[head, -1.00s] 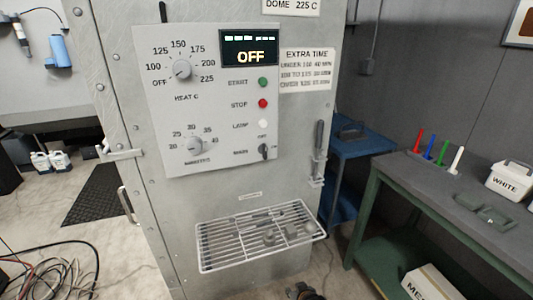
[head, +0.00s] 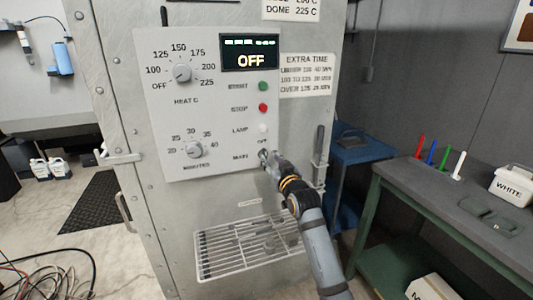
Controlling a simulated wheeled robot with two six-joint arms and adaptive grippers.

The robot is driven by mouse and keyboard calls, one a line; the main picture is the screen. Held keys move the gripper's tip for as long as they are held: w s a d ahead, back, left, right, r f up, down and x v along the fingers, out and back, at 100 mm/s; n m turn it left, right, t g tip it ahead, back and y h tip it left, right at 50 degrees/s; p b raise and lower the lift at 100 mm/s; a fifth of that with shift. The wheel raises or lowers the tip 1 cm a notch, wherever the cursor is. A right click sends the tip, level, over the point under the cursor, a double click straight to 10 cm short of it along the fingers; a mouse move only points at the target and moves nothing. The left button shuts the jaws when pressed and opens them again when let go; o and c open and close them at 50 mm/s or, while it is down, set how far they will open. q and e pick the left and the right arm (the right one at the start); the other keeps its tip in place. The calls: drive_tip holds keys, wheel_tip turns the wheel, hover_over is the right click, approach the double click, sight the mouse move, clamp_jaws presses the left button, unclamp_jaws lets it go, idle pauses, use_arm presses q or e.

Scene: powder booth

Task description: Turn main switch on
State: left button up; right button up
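The control panel (head: 215,110) is on the front of the grey oven. Its display (head: 250,60) reads OFF. The main switch is at the panel's lower right, beside the MAIN label (head: 240,157); my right gripper covers most of it. My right gripper (head: 264,155) is at the switch, with its arm coming up from the bottom. The fingers are small and partly hidden, so I cannot tell if they are open, shut or touching the switch. My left gripper is not in view.
A wire rack (head: 222,262) juts out below the panel, partly behind my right arm. A handled tool (head: 319,145) hangs right of the panel. A green-framed bench (head: 430,200) stands at right. Cables (head: 45,275) lie on the floor at left.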

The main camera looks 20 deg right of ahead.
sight(266, 153)
drive_tip(key=w, duration=0.5)
drive_tip(key=shift+w+a, duration=0.1)
drive_tip(key=shift+w, duration=0.05)
drive_tip(key=shift+c, duration=0.4)
clamp_jaws()
